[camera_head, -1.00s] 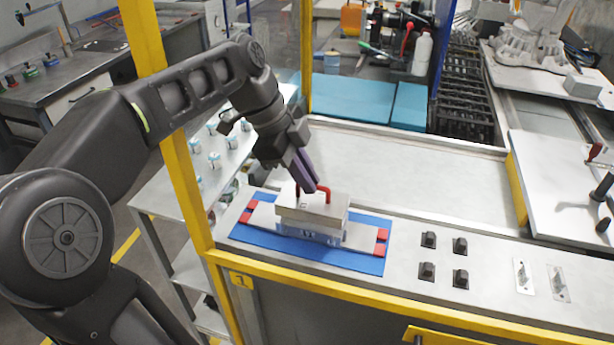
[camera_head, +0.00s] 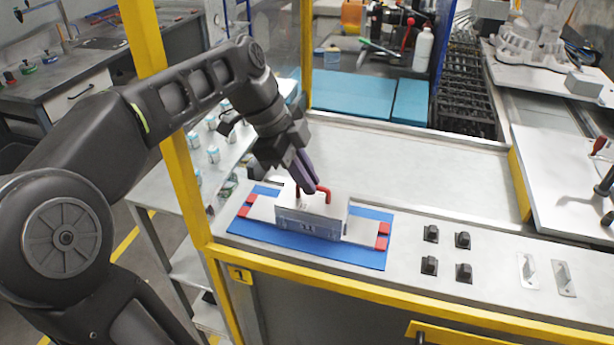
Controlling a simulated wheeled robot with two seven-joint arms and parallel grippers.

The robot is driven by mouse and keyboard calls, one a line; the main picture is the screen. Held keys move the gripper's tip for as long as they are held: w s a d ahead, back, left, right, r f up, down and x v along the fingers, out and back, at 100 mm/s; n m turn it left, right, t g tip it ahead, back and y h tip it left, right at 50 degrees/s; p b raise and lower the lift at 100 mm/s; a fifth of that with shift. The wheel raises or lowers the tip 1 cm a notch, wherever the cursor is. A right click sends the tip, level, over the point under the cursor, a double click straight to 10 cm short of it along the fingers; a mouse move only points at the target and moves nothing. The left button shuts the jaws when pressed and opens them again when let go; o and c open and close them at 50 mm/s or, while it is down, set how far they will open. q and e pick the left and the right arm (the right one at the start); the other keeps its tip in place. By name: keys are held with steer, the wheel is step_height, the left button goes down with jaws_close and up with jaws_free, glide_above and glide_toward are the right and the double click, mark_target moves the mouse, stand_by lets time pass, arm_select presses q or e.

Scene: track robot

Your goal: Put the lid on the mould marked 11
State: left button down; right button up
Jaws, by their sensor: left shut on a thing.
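The grey mould (camera_head: 310,227) stands on a blue mat (camera_head: 300,246) between red end blocks in the camera_head view. A small mark on its front face is too blurred to read. The lid (camera_head: 320,204) is a pale metal block with a red handle, and it sits down on the mould, lined up with it. No gap shows between lid and mould from here. My left gripper (camera_head: 307,186) reaches down from the upper left and is shut on the lid's red handle. The fingers hide part of the handle. My right gripper is not in view.
A yellow post (camera_head: 180,170) stands close beside my left arm. Several black knobs (camera_head: 431,233) and metal plates (camera_head: 527,271) lie on the bench to the right. The grey bench top (camera_head: 420,170) behind the mat is clear.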

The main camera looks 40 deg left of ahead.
arm_select(q)
steer(key=c, duration=1.4)
jaws_free()
steer(key=shift+c, duration=0.2)
steer(key=shift+r, duration=0.25)
step_height(320, 180, up, 3)
steer(key=shift+f, duration=0.2)
step_height(320, 180, up, 7)
steer(key=p, duration=0.6)
